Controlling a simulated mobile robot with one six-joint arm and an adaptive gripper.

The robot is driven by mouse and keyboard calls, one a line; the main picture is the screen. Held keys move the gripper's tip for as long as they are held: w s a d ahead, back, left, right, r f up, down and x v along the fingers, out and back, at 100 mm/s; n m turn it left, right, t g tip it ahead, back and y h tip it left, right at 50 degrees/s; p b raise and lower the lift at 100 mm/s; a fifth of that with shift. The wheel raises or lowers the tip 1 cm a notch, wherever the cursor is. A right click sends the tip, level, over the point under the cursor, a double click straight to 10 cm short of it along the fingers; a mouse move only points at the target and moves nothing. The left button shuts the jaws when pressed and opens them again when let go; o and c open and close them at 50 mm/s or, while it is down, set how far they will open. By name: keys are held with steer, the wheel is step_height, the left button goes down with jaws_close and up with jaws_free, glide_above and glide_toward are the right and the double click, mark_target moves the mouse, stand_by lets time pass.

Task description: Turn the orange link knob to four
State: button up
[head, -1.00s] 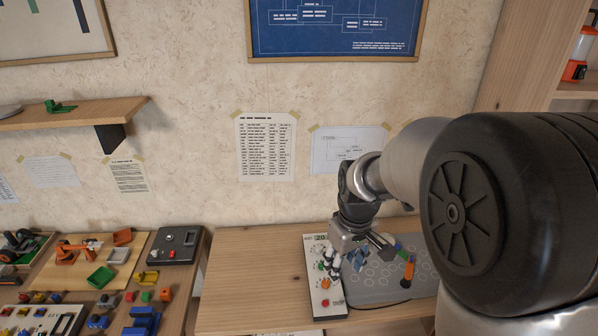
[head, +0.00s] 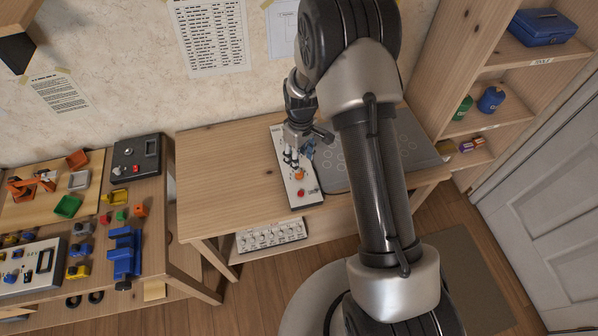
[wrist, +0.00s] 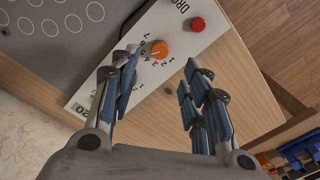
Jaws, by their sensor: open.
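The orange knob (wrist: 159,48) sits on a white control panel (wrist: 178,40) with a printed number scale around it. I cannot tell for sure which number its mark points to. In the head view the knob (head: 298,175) shows small, just below my gripper (head: 302,150). In the wrist view my gripper (wrist: 161,62) is open, with one finger to the left of the knob and one to its right. The fingers look apart from the knob; their height above the panel is hard to judge. A red button (wrist: 197,25) is beside the knob.
The panel stands on a wooden table (head: 225,165) with clear room to its left. A grey board with circles (head: 415,150) lies right of it. Another knob panel (head: 271,235) is on the shelf below. A cluttered bench (head: 95,225) stands at the left.

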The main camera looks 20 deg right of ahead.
mark_target(299, 175)
step_height(299, 175, down, 8)
steer(key=shift+a+b, duration=0.1)
steer(key=shift+b, duration=0.65)
steer(key=shift+c, duration=0.2)
jaws_close()
